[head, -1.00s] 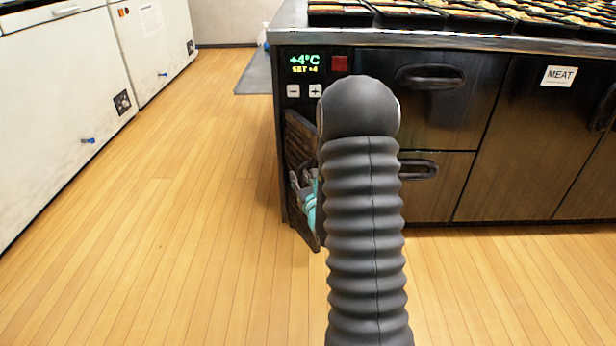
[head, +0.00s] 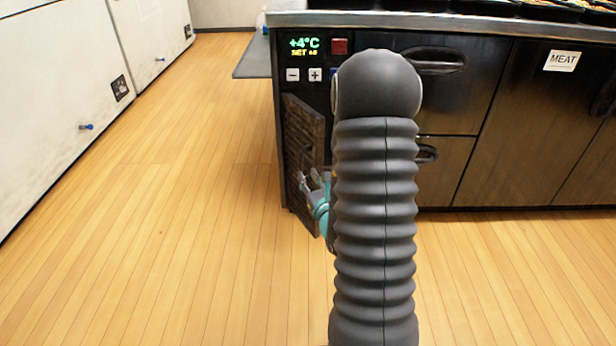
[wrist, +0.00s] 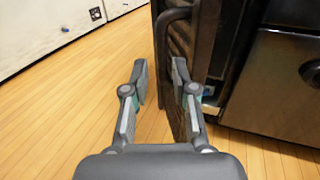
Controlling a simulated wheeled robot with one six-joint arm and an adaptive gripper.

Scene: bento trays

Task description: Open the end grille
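The end grille (head: 304,135) is a dark slatted panel at the left end of the counter unit. It stands swung out at an angle, partly open, with a dark opening beside it. Its dark bar handle shows in the wrist view (wrist: 163,32), on the outer face. My gripper (head: 313,183) is beside the lower part of the grille in the head view, partly hidden by my arm. In the wrist view my gripper (wrist: 160,82) has its fingers apart with nothing held. The right finger overlaps the grille (wrist: 180,118); the left finger is over floor. I cannot tell whether either touches it.
The dark counter unit (head: 470,108) has drawers and a MEAT-labelled door to the right of the grille. A temperature display (head: 304,46) sits above the grille. Wooden floor (head: 170,200) is clear to the left, up to white cabinets (head: 50,100).

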